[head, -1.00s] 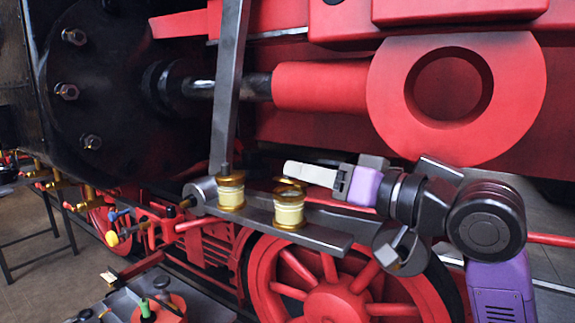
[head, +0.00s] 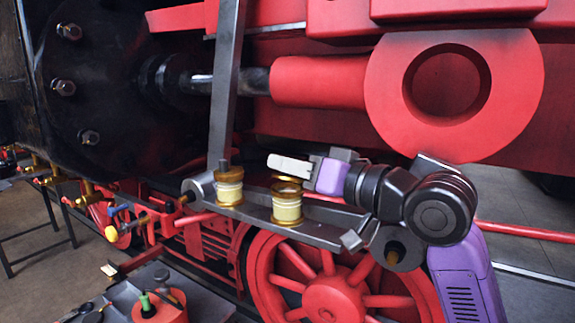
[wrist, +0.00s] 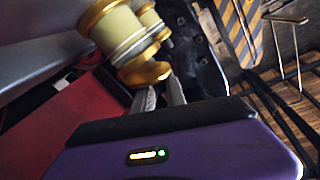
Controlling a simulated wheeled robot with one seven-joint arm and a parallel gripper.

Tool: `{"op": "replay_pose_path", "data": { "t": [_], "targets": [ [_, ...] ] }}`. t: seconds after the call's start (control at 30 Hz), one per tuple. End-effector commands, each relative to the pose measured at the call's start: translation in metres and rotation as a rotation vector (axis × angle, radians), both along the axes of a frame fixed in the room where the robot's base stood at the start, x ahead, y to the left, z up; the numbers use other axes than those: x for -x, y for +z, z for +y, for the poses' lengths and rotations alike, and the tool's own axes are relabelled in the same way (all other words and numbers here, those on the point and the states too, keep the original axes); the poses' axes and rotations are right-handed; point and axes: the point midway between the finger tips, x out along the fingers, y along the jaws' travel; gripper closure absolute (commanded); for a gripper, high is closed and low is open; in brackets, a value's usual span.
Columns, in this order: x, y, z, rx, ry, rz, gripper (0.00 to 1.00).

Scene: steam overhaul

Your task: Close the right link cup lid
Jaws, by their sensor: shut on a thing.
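The right link cup (head: 287,207) is a cream cup with gold bands on the grey link bar. Its gold lid (head: 287,180) shows at the cup's top, just below my gripper's fingers; it looks raised and not flat on the cup, but its exact angle is unclear. My gripper (head: 270,162) reaches in from the right, with its pale fingers directly above the cup. In the wrist view a gold-rimmed cup (wrist: 118,35) is close by, and my fingertips (wrist: 160,95) are beside its gold disc. The jaws are shut on the lid; the contact is partly hidden.
The similar left link cup (head: 228,187) stands on the same bar, near a grey upright rod (head: 226,90). A large red ring-shaped rod end (head: 455,90) is above my arm, and a red spoked wheel (head: 335,295) is below.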

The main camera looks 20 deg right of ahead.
Motion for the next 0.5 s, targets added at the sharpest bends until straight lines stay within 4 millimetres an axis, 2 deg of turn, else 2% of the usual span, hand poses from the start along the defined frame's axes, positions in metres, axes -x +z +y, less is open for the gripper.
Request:
{"op": "replay_pose_path", "data": {
  "t": [0.17,0.5],
  "targets": [
    [0.001,-0.005,0.002,0.035,0.001,-0.027,1.00],
    [0.007,-0.019,0.010,0.264,0.001,-0.193,1.00]
  ]
}}
